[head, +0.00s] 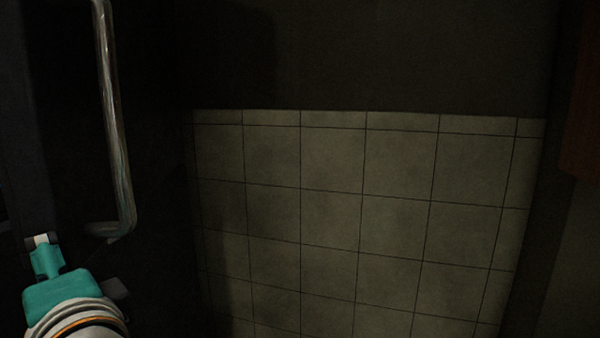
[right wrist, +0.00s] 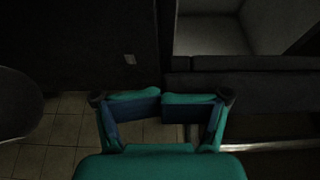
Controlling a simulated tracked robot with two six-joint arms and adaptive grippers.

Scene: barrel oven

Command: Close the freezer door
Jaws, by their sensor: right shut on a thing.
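A dark door with a long upright metal handle (head: 118,130) stands at the left of the head view; I take it to be the freezer door (head: 65,120). My right gripper (head: 42,243), teal, is at the lower left, low beside the handle and apart from it. In the right wrist view my right gripper (right wrist: 162,106) has its fingers closed together at the edge of a dark panel (right wrist: 90,45), seemingly the door's edge. The contact itself is hard to see in the dark. A pale open compartment (right wrist: 212,35) shows at the upper right there. My left gripper is not in view.
A tiled wall (head: 335,220) fills the middle of the head view, with a dark plain wall above it. A brown panel (head: 582,90) is at the right edge. Tiled floor (right wrist: 60,130) shows at the lower left of the right wrist view.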

